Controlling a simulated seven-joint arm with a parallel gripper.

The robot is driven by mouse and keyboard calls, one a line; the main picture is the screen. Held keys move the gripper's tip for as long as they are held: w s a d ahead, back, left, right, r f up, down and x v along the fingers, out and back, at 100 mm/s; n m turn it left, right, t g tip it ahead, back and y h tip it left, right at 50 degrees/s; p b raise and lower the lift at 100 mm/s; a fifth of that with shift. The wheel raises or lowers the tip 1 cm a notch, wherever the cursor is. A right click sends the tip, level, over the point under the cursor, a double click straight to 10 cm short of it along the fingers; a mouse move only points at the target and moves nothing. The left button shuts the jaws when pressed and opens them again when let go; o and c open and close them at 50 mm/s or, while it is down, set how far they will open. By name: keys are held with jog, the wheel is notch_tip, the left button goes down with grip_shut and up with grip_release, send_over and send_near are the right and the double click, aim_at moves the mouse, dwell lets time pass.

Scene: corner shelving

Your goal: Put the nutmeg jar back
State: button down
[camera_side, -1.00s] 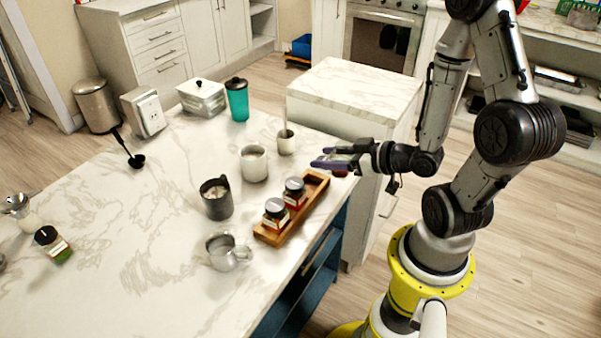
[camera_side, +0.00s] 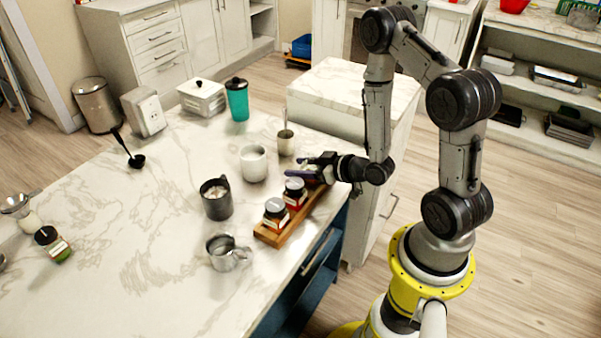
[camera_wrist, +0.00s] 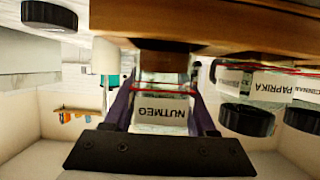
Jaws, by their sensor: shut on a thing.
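The nutmeg jar (camera_wrist: 160,114), with a white NUTMEG label, sits between my gripper's purple fingers in the wrist view. My gripper (camera_side: 308,169) is shut on it, at the far end of the wooden rack (camera_side: 277,238). The rack also shows in the wrist view (camera_wrist: 200,22), close to the jar's base; I cannot tell whether they touch. The jar is mostly hidden in the side view. Two dark-lidded jars stand in the rack: the paprika jar (camera_wrist: 262,84) beside the nutmeg jar, and the cinnamon jar (camera_wrist: 305,90) beyond it.
A white mug (camera_side: 254,163) and a small cup (camera_side: 286,142) stand left of my gripper. A dark pitcher (camera_side: 217,200) and a metal cup (camera_side: 226,254) stand left of the rack. A green-filled jar (camera_side: 57,246) is far left. The marble counter's middle is clear.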

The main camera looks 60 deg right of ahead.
jog(key=shift+f, duration=0.95)
jog(key=shift+f, duration=0.15)
jog(key=shift+c, duration=1)
grip_release()
